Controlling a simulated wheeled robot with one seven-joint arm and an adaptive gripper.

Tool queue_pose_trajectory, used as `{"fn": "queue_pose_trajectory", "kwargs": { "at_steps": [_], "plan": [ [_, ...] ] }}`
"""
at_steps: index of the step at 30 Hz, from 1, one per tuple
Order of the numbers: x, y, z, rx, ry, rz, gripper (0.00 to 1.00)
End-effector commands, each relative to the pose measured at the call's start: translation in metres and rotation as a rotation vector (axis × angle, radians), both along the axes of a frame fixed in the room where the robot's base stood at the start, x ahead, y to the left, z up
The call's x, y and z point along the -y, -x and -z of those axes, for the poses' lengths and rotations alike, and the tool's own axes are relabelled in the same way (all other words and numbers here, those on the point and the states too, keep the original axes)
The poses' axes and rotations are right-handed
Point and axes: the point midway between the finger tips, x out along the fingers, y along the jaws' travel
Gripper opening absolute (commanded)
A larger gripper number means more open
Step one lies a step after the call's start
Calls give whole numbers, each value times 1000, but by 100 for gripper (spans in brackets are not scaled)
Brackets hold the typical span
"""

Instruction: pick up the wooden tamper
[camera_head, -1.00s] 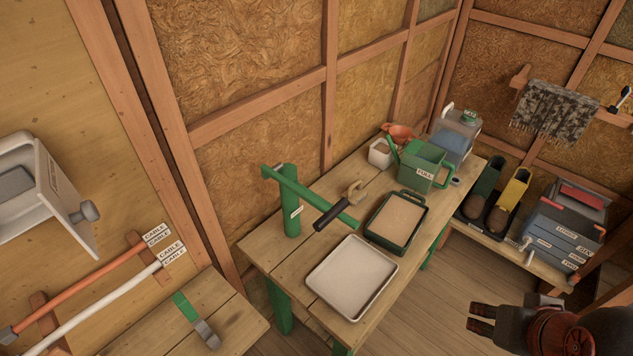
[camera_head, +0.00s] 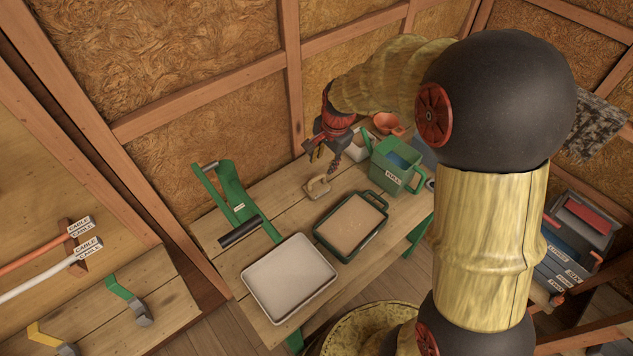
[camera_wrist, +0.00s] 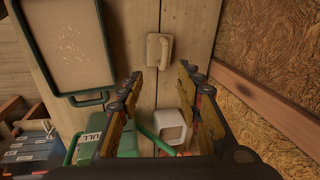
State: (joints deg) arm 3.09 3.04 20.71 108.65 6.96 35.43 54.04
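The wooden tamper (camera_head: 318,187), a small pale wooden block with a loop-like handle, lies on the plank table between the green tool and the dark green tray. In the wrist view the tamper (camera_wrist: 159,50) shows at the top middle, just beyond the fingertips. My gripper (camera_head: 326,152) hangs over the table, a little behind and above the tamper. In the wrist view my gripper (camera_wrist: 160,73) has its fingers spread, with nothing between them. The gap between fingertips and tamper is hard to judge.
A dark green sand-filled tray (camera_head: 350,227) and a pale shallow tray (camera_head: 289,278) lie nearby. A green jug (camera_head: 392,171), white pot (camera_wrist: 169,126) and orange bowl (camera_head: 388,123) stand at the back right. A green tool with a black grip (camera_head: 238,201) stands left.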

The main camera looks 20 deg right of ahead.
Motion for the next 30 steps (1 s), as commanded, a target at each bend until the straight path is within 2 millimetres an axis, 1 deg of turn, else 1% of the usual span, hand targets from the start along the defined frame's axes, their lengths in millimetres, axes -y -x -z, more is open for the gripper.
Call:
{"fn": "queue_pose_trajectory", "kwargs": {
  "at_steps": [1, 4, 9, 14, 20, 27, 30],
  "plan": [
    [1, -7, 12, -18, -11, 40, 35],
    [3, -16, 29, -34, -25, 102, 35],
    [3, -22, 47, -46, -36, 144, 35],
    [2, -26, 64, -45, -35, 144, 35],
    [2, -29, 77, -44, -35, 142, 35],
    [0, -37, 111, -45, -34, 142, 35],
    [-1, -39, 117, -43, -34, 142, 35]
  ]
}}
